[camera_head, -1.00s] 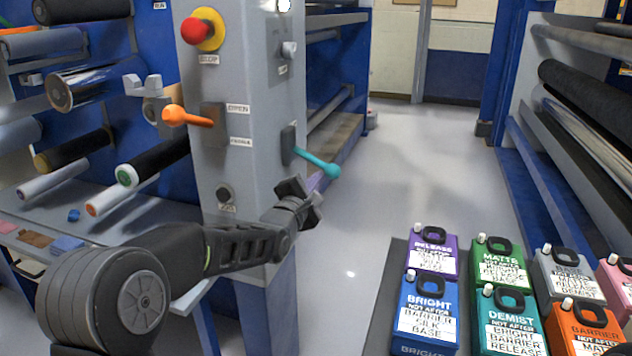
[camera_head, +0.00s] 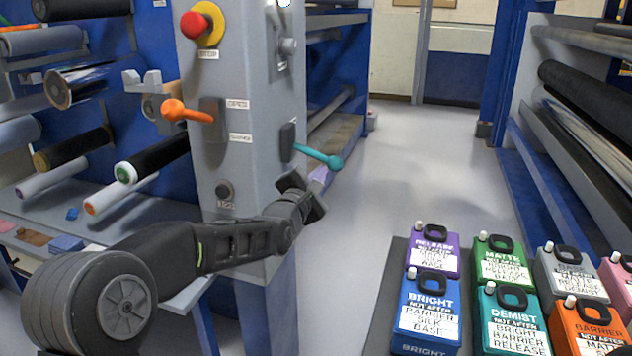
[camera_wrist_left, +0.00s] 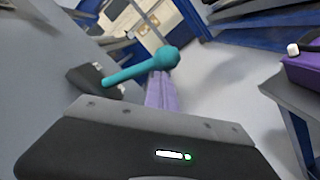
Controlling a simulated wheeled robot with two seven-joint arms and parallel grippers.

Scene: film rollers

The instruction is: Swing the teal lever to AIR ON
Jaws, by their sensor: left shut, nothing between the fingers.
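The teal lever (camera_head: 318,156) sticks out from a dark mount (camera_head: 287,140) on the right side face of the grey control column. It points right and slightly down, ending in a round knob. My left gripper (camera_head: 319,175) is just below the lever, its purple fingers shut and empty. In the left wrist view the lever (camera_wrist_left: 140,71) crosses just beyond the shut fingers (camera_wrist_left: 160,90), with its knob over their tips; I cannot tell whether they touch. No AIR ON label is readable. My right gripper is not in view.
The grey column (camera_head: 250,150) also carries an orange lever (camera_head: 187,111) and a red stop button (camera_head: 195,25) on its front. Rollers fill the left. Several coloured canisters (camera_head: 432,250) stand at lower right. The floor (camera_head: 410,170) right of the lever is clear.

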